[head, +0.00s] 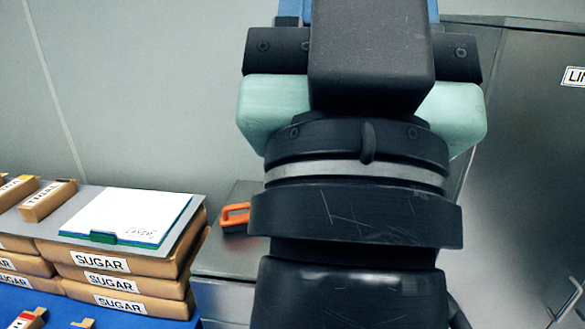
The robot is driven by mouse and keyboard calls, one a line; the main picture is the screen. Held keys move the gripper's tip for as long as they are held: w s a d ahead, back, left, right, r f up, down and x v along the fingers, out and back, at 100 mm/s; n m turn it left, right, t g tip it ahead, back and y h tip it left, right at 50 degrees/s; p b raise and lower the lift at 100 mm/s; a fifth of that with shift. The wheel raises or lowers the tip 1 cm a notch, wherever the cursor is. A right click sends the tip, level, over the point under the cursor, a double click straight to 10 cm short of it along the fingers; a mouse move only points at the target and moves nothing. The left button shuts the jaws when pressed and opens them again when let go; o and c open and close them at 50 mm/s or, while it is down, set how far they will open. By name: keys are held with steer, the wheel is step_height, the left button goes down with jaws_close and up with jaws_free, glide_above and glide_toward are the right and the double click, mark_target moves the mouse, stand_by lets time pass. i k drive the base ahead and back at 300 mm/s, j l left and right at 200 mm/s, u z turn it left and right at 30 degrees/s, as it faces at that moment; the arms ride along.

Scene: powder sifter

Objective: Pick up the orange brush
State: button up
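The orange brush (236,213) lies on a grey metal surface, left of my arm. Its orange handle loop and a dark part show, and the rest is hidden behind my arm. My gripper (365,60) is seen from behind at the top centre, above and to the right of the brush in the picture. Its fingertips are out of sight, so I cannot tell whether it is open or shut or whether it holds anything.
Several sugar packs (125,285) are stacked at the lower left on a blue surface. A grey board (85,199) on top carries a white pad (127,217) and small brown boxes (48,201). A grey metal cabinet (530,150) stands at the right. My arm blocks the centre.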

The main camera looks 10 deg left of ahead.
mark_target(236, 222)
steer(key=i+j, duration=0.15)
steer(key=i, duration=0.3)
steer(key=i+j, duration=0.15)
steer(key=i, duration=0.3)
steer(key=i+j, duration=0.2)
steer(key=i, duration=0.3)
steer(key=i+j, duration=0.15)
steer(key=i, duration=0.3)
steer(key=u, duration=0.05)
